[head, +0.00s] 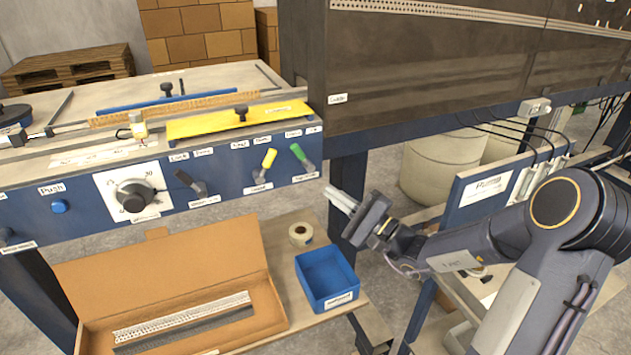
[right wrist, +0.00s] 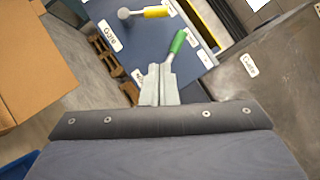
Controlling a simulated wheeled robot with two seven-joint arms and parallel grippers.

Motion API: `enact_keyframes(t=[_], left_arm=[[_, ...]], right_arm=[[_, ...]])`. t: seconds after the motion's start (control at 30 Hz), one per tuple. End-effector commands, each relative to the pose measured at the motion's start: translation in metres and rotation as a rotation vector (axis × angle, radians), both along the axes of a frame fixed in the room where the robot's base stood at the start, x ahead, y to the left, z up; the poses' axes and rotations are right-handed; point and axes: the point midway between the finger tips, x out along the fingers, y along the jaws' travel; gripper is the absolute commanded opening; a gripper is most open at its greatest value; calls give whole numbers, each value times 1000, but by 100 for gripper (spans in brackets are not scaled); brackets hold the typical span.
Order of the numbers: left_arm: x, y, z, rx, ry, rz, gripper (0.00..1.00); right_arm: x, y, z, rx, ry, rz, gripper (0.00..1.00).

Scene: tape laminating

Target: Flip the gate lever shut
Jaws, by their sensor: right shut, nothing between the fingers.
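The yellow-handled lever (head: 268,159) is on the blue front panel, its handle pointing up and slightly right. In the right wrist view the yellow lever (right wrist: 155,12) has a label (right wrist: 109,35) beside it that seems to read "Gate". A green-handled lever (head: 301,155) stands to its right, tilted up-left; the green lever (right wrist: 177,42) lies just beyond my fingertips in the wrist view. My right gripper (head: 337,198) is shut and empty, below and right of the green lever, apparently apart from it. The gripper fingers (right wrist: 160,75) are together. My left gripper is not in view.
A black lever (head: 188,182) and a dial (head: 134,195) sit farther left on the panel. The dark guard (head: 420,75) stands above and right of my gripper. Below are an open cardboard box (head: 170,258), a tape roll (head: 301,235) and a blue bin (head: 327,278).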

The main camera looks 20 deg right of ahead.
Motion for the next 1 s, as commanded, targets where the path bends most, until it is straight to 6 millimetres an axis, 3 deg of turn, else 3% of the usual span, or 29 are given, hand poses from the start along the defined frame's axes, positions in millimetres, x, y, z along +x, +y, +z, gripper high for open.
enact_keyframes(t=[0.43, 0.7, 1.0], left_arm=[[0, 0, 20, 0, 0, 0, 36], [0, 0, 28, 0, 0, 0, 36], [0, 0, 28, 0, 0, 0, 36]], right_arm=[[74, 48, 28, 3, 0, 4, 0], [78, 76, 43, 0, 1, 2, 0], [79, 80, 44, 0, 1, 2, 0]])
